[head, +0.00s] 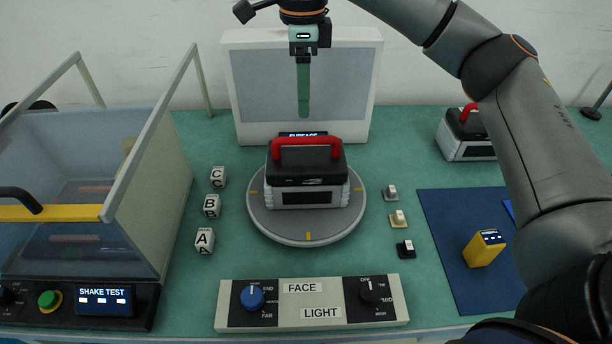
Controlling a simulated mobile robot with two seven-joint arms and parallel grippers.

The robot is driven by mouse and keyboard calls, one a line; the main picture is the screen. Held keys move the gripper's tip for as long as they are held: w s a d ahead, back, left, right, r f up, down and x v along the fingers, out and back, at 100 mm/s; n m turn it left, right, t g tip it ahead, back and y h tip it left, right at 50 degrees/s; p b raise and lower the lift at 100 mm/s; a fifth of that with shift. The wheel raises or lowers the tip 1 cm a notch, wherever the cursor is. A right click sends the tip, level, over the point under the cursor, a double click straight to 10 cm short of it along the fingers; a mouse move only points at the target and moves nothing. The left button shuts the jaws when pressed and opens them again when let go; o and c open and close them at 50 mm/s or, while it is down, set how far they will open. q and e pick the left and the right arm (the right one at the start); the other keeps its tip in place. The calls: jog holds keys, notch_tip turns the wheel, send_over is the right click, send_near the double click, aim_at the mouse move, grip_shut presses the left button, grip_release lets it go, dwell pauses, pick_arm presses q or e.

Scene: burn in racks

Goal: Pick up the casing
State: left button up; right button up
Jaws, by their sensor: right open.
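A casing (307,178) with a dark top, pale ribbed sides and a red handle sits upright on the round grey turntable (262,222) in the middle of the table. A second, similar casing (468,145) with a red handle stands at the back right, partly hidden by my right arm. My right gripper (304,112) is open and empty, pointing down above and behind the turntable casing, apart from its handle. Its green fingers show edge-on, in front of the pale screen. My left gripper is not in view.
The pale screen (372,95) stands behind the turntable. A shake test box (150,190) with a clear lid is at left. Lettered blocks (212,206) and small switches (398,219) flank the turntable. A control panel (312,303) lies in front. A yellow block (484,248) stands on a blue mat (445,225).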

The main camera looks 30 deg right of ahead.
notch_tip(320, 180, down, 3)
jog(key=shift+r, duration=0.1)
send_over(306, 165)
jog(key=w+d, duration=0.1)
jog(key=w, duration=0.1)
notch_tip(306, 165, down, 5)
jog(key=shift+w+d+f, duration=0.1)
jog(key=shift+f, duration=0.05)
grip_shut()
dwell(1.2)
